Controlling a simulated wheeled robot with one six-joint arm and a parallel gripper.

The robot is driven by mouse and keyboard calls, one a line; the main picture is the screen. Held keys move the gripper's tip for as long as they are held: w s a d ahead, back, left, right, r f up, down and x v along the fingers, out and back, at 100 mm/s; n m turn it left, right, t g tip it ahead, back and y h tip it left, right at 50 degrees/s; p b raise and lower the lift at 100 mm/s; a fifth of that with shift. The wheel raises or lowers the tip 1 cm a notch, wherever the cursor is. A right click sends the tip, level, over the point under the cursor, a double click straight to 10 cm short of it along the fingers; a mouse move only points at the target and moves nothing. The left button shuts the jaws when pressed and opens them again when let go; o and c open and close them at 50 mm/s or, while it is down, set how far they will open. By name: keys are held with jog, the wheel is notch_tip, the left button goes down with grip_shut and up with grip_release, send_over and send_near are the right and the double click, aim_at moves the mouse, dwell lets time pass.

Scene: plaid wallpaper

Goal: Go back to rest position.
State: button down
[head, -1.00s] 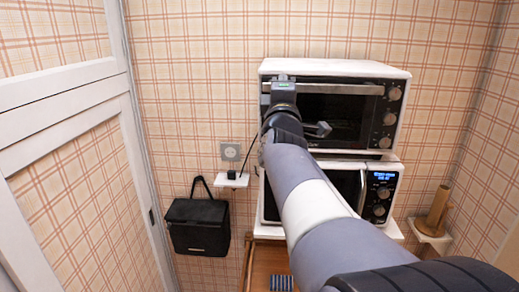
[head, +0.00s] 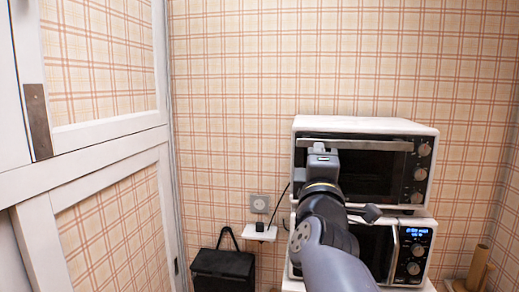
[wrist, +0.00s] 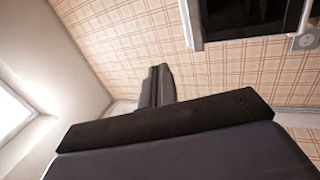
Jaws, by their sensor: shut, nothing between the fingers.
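My gripper (head: 322,150) is in front of the upper white oven (head: 365,125) in the head view, overlapping the left part of its dark door. In the wrist view the two dark fingers of my gripper (wrist: 160,86) lie together, with nothing held between them. My arm comes up from the lower edge of the head view, bent, and covers part of the lower microwave (head: 408,250). I cannot tell the exact gap between the gripper and the oven door.
A white panelled door (head: 100,150) stands at the left. A brown roll (head: 478,268) stands at the right. The wall above the oven is clear.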

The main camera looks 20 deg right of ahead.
jog(key=shift+s+a, duration=0.25)
jog(key=shift+s, duration=0.1)
jog(key=shift+w+d, duration=0.1)
